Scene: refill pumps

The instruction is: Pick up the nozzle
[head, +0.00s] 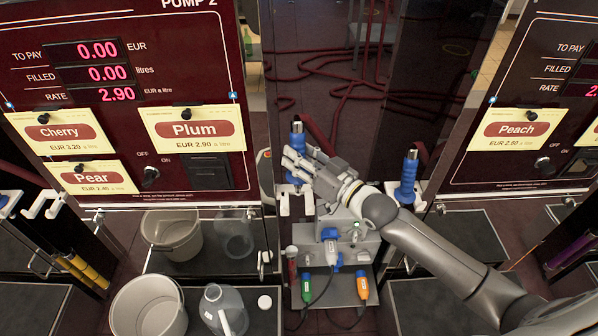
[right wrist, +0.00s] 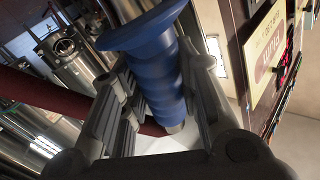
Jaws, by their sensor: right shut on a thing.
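A second blue nozzle (head: 408,172) stands in a holder to the right of my wrist, near the Peach panel. My left gripper is not in view.
The pump panel (head: 120,185) is at left, another at right. Below stand a white bucket (head: 148,312), a clear jug (head: 222,312) and a white cap (head: 265,302). Plugs on cables (head: 331,250) sit under my arm.

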